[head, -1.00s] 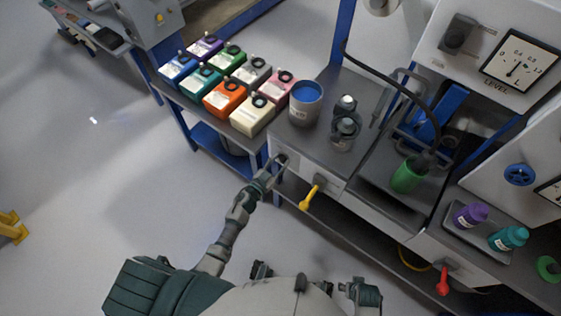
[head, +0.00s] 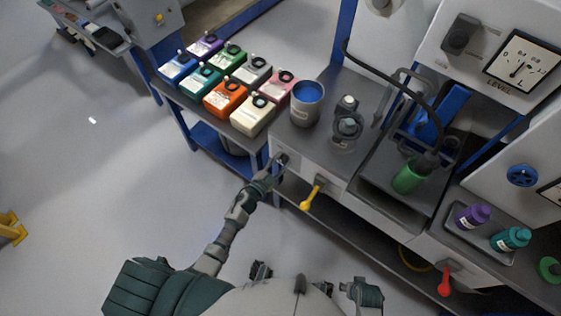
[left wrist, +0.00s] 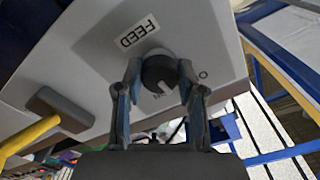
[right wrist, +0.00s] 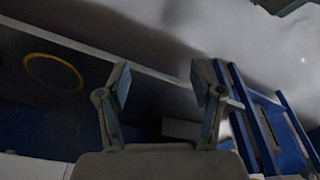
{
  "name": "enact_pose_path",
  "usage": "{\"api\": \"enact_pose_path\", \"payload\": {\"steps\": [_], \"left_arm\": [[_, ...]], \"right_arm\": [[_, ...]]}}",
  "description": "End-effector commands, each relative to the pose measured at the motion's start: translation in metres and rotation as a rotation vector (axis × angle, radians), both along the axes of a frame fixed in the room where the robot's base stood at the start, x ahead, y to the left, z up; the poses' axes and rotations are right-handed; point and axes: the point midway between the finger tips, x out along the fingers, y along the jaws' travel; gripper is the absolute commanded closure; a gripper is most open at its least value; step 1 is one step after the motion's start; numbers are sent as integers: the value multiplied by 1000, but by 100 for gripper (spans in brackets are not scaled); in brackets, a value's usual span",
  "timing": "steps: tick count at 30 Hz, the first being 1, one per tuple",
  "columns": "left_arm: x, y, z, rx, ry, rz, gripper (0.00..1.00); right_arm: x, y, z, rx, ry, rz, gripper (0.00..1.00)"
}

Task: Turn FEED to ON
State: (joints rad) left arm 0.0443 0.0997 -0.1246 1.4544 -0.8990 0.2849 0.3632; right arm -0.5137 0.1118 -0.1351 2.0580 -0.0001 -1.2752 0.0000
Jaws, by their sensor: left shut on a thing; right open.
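The FEED knob (left wrist: 158,70) is a dark round knob on a pale panel in the left wrist view, with a pale mark on its face. The FEED label (left wrist: 138,32) sits beside it, upside down in this view. An "O" and other lettering partly hidden by the fingers are on the knob's other side. My left gripper (left wrist: 160,82) is shut on the knob, one finger on each side. In the head view my left gripper (head: 279,162) is at the front panel of the bench. My right gripper (right wrist: 162,85) is open and empty, with its fingers apart.
A yellow-handled lever (head: 311,197) is on the same panel, right of the knob. A blue-filled can (head: 306,103) and several coloured containers (head: 225,98) stand on the benches above. A red lever (head: 444,281) is further right.

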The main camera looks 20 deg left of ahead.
Motion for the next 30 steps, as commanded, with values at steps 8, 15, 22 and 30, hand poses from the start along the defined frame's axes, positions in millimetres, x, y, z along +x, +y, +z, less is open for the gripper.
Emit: {"api": "enact_pose_path", "payload": {"steps": [8, 15, 22, 30], "left_arm": [[-2, 0, -6, 240, -79, -1, 96], [-3, 0, -7, 408, -138, 0, 96], [-3, 0, -7, 512, -176, -2, 96], [-3, 0, -7, 561, -192, -2, 96]], "right_arm": [[0, 1, 11, 2, -3, 0, 34], [0, 1, 24, 3, -5, -1, 34], [-5, 1, 32, 2, -1, -2, 34], [-5, 0, 37, 2, -4, 0, 34]]}}
